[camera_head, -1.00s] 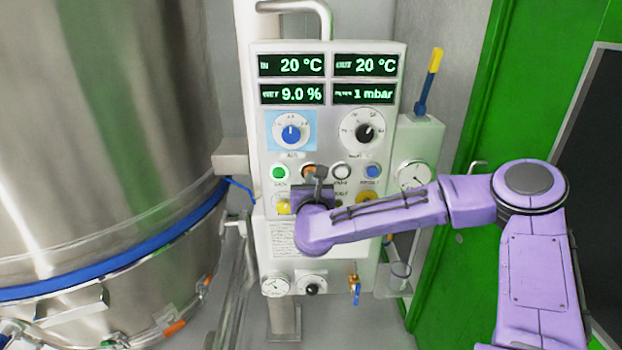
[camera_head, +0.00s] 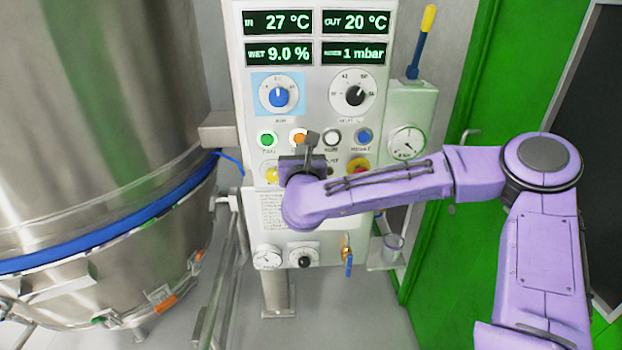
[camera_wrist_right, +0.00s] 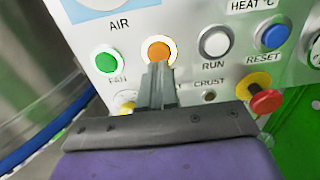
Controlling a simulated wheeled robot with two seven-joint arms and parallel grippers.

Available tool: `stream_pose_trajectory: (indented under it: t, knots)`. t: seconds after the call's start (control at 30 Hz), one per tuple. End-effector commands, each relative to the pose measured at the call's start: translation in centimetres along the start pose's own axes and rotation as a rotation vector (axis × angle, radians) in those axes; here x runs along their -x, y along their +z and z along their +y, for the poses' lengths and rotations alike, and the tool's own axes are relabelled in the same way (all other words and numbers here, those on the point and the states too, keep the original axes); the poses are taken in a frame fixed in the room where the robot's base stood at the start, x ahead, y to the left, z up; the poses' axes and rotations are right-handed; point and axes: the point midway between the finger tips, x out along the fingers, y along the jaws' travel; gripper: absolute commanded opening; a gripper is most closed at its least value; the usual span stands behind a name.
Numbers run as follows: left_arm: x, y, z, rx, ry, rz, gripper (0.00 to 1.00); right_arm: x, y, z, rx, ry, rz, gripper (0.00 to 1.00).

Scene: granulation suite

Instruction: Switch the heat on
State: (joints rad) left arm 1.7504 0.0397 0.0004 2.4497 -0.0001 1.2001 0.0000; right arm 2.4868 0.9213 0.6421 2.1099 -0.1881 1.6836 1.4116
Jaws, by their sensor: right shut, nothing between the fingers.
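The control panel (camera_head: 250,110) fills the middle of the head view. Its orange button (camera_head: 298,136) sits between the green FAN button (camera_head: 267,139) and the white RUN button (camera_head: 331,138). In the wrist view the orange button (camera_wrist_right: 159,50) has a bright ring, and its label is hidden behind my fingers. My right gripper (camera_wrist_right: 158,68) is shut and empty, with its fingertips at the lower edge of the orange button; whether they touch it I cannot tell. The IN display (camera_head: 277,22) reads 27 °C. My left gripper is not in view.
A red stop knob on yellow (camera_wrist_right: 265,103) and a blue RESET button (camera_wrist_right: 271,37) are right of the fingers. The AIR dial (camera_head: 279,97) and heat dial (camera_head: 354,95) are above. A large steel vessel (camera_head: 90,120) stands left. A green door (camera_head: 520,90) is right.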

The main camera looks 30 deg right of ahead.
Motion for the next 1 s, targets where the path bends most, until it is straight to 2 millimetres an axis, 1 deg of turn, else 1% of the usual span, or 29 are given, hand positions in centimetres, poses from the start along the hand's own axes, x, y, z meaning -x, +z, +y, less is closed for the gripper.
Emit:
stream_pose_trajectory:
  t: [0.03, 0.2, 0.3, 0.4, 0.57, 1.0]
  knots:
    - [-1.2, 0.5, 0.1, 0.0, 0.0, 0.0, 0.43, 1.4, -0.6, 0.1, -0.003, 0.004, -0.003, 0.0]
    - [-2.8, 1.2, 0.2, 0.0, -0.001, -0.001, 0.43, 5.5, -0.6, 0.0, -0.002, 0.004, -0.001, 0.0]
    - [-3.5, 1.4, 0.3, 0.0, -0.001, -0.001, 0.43, 7.4, -0.6, 0.0, 0.0, 0.003, 0.001, 0.0]
    - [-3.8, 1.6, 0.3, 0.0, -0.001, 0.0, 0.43, 8.7, -0.4, 0.0, 0.0, 0.002, 0.002, 0.0]
    - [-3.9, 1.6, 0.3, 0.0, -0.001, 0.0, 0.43, 9.5, -0.2, -0.1, 0.001, 0.0, 0.004, 0.0]
    - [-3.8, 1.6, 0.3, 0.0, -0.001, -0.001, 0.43, 9.5, -0.2, -0.1, 0.001, 0.0, 0.005, 0.0]
